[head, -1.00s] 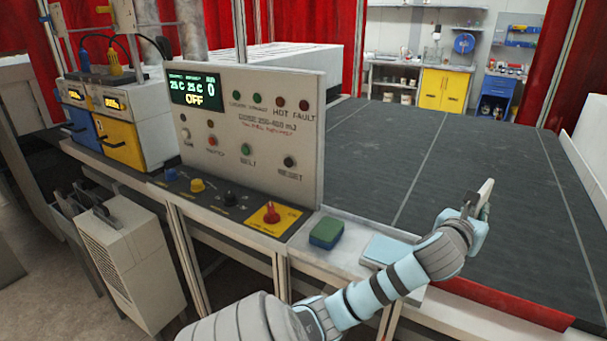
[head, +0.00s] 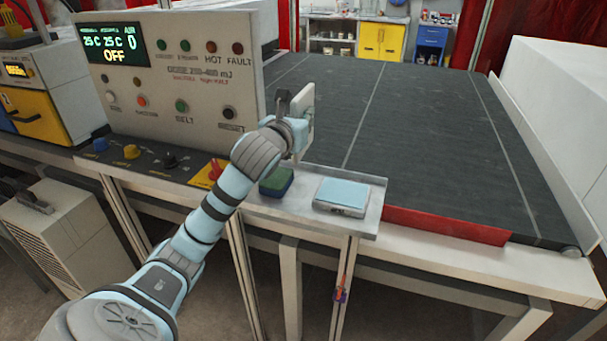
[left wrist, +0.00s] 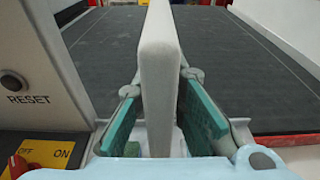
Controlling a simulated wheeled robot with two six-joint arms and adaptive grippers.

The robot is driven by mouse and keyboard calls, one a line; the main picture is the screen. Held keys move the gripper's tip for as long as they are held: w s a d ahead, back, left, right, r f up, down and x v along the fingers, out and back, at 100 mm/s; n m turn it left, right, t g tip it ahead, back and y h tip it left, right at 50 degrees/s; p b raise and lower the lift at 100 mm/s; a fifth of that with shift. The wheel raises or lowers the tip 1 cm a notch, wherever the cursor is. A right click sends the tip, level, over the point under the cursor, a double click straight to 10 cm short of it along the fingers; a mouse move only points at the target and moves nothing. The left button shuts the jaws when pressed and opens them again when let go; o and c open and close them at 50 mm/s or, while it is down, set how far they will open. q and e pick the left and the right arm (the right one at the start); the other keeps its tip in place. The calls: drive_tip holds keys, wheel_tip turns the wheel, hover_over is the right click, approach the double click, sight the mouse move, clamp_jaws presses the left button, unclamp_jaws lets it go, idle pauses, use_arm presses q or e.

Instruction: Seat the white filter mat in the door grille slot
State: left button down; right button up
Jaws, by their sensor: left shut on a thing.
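My left gripper (head: 296,108) is held up by the right edge of the control panel. It is shut on an upright white slab, which I take to be the white filter mat (head: 307,106). In the left wrist view the mat (left wrist: 160,75) stands edge-on between the two green finger pads of my gripper (left wrist: 160,118). No door grille slot can be made out. A pale cabinet (head: 65,245) stands low at the left, partly cut off by the frame. My right gripper is not in view.
The control panel (head: 175,85) with knobs and a red switch (head: 215,168) is close beside my left arm. A green block (head: 276,181) and a light blue-topped box (head: 342,196) sit on a small shelf. The dark belt (head: 420,140) is clear.

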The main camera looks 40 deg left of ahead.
use_arm(q)
wheel_tip(320, 180, down, 12)
drive_tip(key=shift+r+b, duration=0.25)
drive_tip(key=shift+b, duration=0.8)
drive_tip(key=shift+f, duration=0.1)
drive_tip(key=c, duration=1.7)
unclamp_jaws()
drive_tip(key=shift+o, duration=0.2)
